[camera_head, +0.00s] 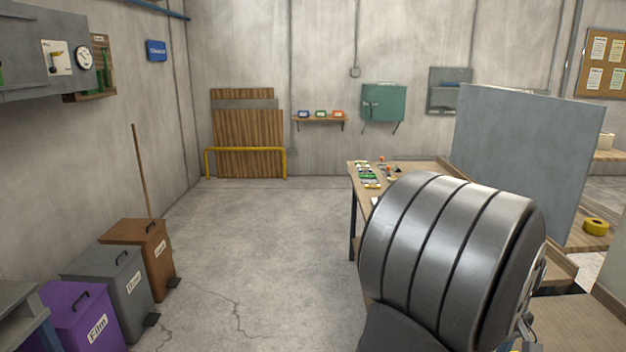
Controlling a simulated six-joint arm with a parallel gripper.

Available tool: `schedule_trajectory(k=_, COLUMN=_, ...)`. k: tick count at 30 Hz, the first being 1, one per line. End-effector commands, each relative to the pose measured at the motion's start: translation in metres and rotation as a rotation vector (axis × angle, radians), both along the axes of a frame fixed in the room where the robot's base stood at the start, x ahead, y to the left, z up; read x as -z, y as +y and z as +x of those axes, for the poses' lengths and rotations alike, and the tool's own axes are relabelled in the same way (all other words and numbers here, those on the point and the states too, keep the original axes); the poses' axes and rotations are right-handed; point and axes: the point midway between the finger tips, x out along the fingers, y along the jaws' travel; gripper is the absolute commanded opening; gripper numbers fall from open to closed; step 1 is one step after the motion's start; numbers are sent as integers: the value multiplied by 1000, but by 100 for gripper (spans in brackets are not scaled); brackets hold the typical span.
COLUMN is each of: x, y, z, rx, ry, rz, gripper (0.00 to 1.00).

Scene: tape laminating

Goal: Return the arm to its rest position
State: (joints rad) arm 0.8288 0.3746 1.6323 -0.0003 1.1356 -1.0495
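A large ribbed grey metal part of my own arm fills the lower right of the head view, close to the camera. It hides much of the workbench behind it. My gripper cannot be made out in this view. A yellow tape roll (596,226) lies on a wooden surface at the right, beyond the grey panel.
An upright grey panel (522,150) stands right of the wooden workbench (412,164), which holds small coloured items. Purple (82,312), grey (108,284) and brown (140,250) bins line the left wall. The concrete floor (260,240) between is clear.

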Motion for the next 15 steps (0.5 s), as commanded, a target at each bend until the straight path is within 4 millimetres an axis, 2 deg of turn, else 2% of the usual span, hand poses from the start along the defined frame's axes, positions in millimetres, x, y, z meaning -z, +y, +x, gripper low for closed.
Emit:
schedule_trajectory(k=3, x=26, y=1, z=-1, rx=0, ry=3, rz=3, gripper=50)
schedule_trajectory(k=15, x=106, y=1, z=0, rx=0, ry=3, rz=3, gripper=50)
